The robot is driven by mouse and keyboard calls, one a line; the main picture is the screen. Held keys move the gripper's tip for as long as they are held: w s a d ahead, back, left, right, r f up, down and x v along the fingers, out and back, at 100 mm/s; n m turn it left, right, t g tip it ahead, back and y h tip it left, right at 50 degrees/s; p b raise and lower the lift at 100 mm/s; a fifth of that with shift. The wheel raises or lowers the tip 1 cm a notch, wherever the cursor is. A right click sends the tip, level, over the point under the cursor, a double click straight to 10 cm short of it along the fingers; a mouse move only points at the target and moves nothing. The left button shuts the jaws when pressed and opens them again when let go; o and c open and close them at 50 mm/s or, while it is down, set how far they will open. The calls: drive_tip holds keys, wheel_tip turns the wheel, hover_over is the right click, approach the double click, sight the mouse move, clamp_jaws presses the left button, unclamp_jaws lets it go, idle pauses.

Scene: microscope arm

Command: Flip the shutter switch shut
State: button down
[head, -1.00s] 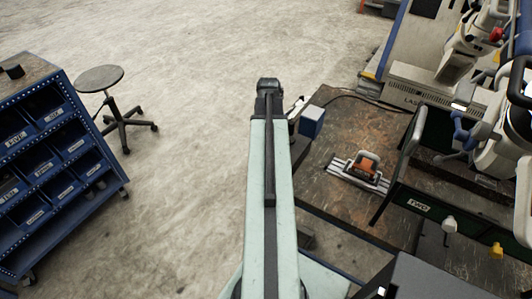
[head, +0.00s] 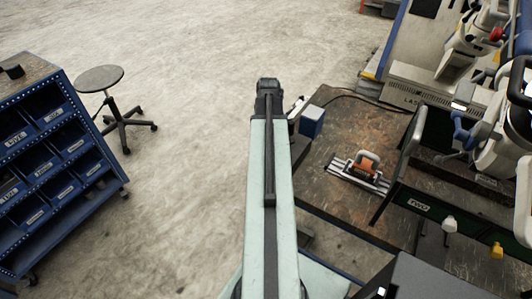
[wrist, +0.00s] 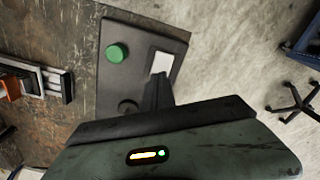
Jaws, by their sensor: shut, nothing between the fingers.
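In the wrist view a dark control box (wrist: 120,60) carries a green round button (wrist: 117,53), a black knob (wrist: 128,106) and a white rectangular piece (wrist: 161,62) that looks like the switch. I cannot read which way it is set. My gripper (wrist: 159,82) is shut and empty, with its fingertips at the lower edge of the white piece, partly covering it. I cannot tell whether they touch. In the head view my arm hides most of the box and the fingertips.
Microscope-like white equipment (head: 505,150) crowds the right. A stool (head: 100,79) and a blue bin cart (head: 60,150) stand at the left. Open floor lies between.

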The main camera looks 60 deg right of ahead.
drive_tip(key=shift+f+b, duration=1.2)
drive_tip(key=shift+f, duration=0.05)
idle(0.3)
wheel_tip(320, 180, up, 7)
drive_tip(key=p, duration=0.7)
drive_tip(key=shift+r, duration=0.15)
